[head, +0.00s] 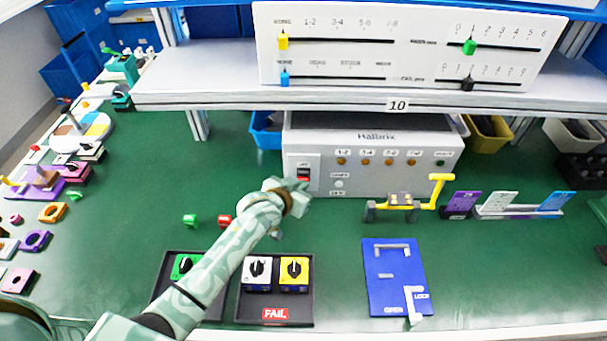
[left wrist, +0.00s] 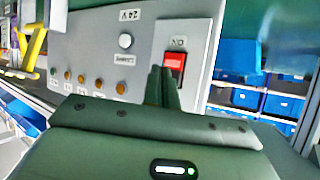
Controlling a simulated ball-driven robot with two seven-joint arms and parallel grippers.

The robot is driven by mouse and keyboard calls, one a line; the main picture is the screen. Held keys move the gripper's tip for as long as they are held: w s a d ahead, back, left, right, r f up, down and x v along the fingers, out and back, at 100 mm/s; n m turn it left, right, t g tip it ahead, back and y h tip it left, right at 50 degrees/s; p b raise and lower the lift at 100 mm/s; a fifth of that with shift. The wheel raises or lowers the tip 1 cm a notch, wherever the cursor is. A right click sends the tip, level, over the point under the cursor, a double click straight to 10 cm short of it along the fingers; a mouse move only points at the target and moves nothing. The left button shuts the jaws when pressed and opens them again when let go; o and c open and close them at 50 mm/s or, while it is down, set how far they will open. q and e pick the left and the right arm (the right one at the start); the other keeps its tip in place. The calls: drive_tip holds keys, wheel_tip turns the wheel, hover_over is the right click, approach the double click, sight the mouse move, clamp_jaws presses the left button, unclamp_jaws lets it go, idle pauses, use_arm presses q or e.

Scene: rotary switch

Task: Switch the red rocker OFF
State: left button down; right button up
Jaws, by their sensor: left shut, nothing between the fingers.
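The red rocker (head: 303,178) is set in a pale plate at the left of the grey Halbrix box's front, with a label above it. In the left wrist view the rocker (left wrist: 174,64) shows bright red in a dark frame, beside an inverted label that seems to read ON. I cannot tell which way it is tipped. My left gripper (head: 304,187) is at the box front by the rocker's lower end. Its fingers (left wrist: 164,75) are shut, empty and overlap the rocker's edge in the left wrist view; contact is unclear. My right gripper is out of view.
A white round button (head: 339,183) and several orange lamps (head: 366,161) are on the box front. A shelf (head: 225,90) overhangs the box. A yellow-handled device (head: 402,204) stands to the right. Trays of knobs (head: 275,318) lie in front, beneath and beside my arm.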

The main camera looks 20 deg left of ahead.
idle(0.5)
use_arm(q)
drive_tip(key=shift+w+a+r, duration=0.1)
drive_tip(key=shift+w, duration=0.3)
drive_tip(key=shift+w+a, duration=0.1)
drive_tip(key=shift+w, duration=0.2)
idle(0.6)
drive_tip(key=shift+s+p, duration=0.15)
drive_tip(key=shift+p, duration=0.25)
drive_tip(key=shift+s+d+p, duration=0.2)
drive_tip(key=shift+s+p, duration=0.25)
drive_tip(key=shift+s, duration=0.2)
